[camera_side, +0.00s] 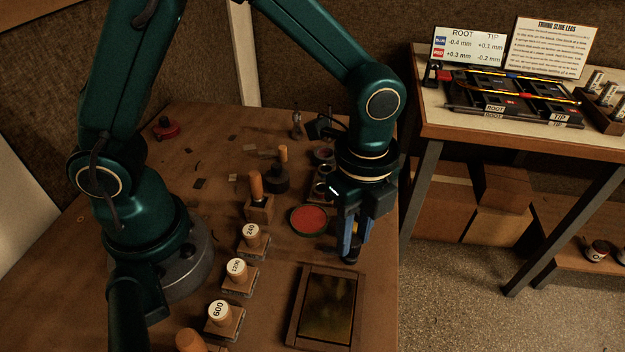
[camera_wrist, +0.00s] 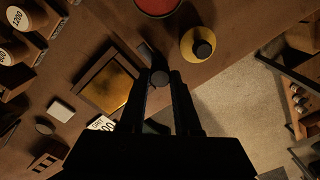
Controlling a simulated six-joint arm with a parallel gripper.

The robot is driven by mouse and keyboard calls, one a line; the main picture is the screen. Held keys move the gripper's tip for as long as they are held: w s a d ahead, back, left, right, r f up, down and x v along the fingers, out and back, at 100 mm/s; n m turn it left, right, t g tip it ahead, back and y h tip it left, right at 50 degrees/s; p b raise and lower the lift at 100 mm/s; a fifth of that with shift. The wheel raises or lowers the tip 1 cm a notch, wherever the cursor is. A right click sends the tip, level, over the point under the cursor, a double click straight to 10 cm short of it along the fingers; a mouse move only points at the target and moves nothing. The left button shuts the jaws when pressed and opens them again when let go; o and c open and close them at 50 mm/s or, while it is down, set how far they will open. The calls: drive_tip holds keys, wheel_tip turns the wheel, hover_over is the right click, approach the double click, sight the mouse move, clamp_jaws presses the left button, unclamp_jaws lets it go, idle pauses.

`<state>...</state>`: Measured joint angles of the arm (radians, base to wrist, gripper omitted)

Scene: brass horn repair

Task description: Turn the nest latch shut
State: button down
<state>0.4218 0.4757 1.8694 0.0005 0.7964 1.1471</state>
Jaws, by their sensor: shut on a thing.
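The nest (camera_side: 327,305) is a square wooden frame with a dull brass plate inside, near the table's right edge. It also shows in the wrist view (camera_wrist: 88,82), left of my fingers. My gripper (camera_side: 351,243) points down just past the nest's far right corner. In the wrist view its fingertips (camera_wrist: 160,80) are closed on the small dark round knob of the nest latch (camera_wrist: 147,52). The latch's dark bar runs from the knob, up in that view. The fingers hide part of the latch, and its exact angle to the frame is hard to tell.
A red round pad (camera_side: 309,220) lies beyond the nest. A yellow disc with a black knob (camera_wrist: 202,47) stands close to my fingers. Numbered wooden blocks (camera_side: 225,318) line the left side. The table edge drops to the floor on the right.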

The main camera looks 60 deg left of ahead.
drive_tip(key=n, duration=0.4)
drive_tip(key=shift+n, duration=0.3)
drive_tip(key=n, duration=0.9)
drive_tip(key=shift+n, duration=2.2)
drive_tip(key=c, duration=0.6)
unclamp_jaws()
